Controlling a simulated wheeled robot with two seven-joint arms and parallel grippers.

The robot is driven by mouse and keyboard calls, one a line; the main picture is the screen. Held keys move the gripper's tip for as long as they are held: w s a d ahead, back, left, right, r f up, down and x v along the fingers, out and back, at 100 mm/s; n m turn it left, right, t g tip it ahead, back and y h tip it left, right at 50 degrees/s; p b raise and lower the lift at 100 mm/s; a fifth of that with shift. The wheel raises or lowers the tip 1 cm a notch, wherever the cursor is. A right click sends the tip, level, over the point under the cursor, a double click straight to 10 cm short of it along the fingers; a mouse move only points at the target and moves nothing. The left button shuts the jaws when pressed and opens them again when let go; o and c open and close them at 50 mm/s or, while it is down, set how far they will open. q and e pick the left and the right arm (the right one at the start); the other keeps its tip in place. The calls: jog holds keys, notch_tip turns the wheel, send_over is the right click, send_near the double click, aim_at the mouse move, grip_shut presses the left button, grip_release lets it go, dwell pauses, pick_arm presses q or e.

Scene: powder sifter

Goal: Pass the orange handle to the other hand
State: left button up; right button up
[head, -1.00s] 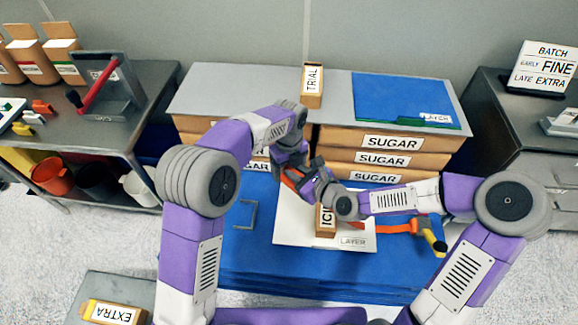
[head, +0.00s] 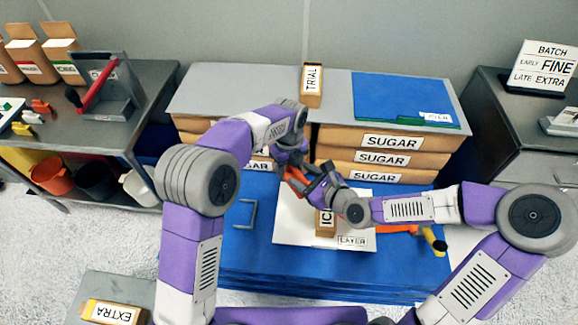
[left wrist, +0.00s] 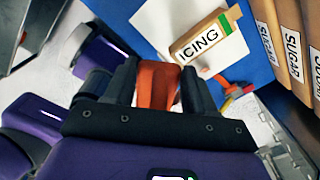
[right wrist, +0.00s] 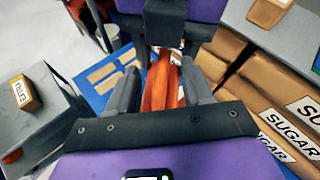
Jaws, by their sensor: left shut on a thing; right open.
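The orange handle (right wrist: 160,84) is held above the white board, between my two grippers. My left gripper (head: 290,168) is shut on it; in the left wrist view the handle (left wrist: 157,84) sits between the left fingers. My right gripper (head: 322,178) is open close beside the left one. In the right wrist view its fingers (right wrist: 160,92) stand on either side of the handle, with gaps. The handle's far end is hidden by the grippers.
An orange and yellow tool (head: 430,238) lies at right. SUGAR boxes (head: 385,158) are stacked behind.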

aim_at(302, 175)
jog(key=shift+v, duration=2.05)
jog(key=s+d+f+n+g+h, duration=0.1)
jog(key=s+f+n+g, duration=0.2)
jog(key=f, duration=0.7)
jog(key=s+d+f+n+g+h, duration=0.1)
jog(key=s+f+n+g+h, duration=0.1)
jog(key=s+f+n, duration=0.5)
jog(key=s+d+f+n+g+h, duration=0.1)
jog(key=s+f+n+g, duration=0.3)
jog(key=f+n, duration=0.9)
jog(key=shift+s+g+h, duration=0.3)
jog(key=shift+s+g, duration=0.1)
jog(key=shift+s, duration=0.65)
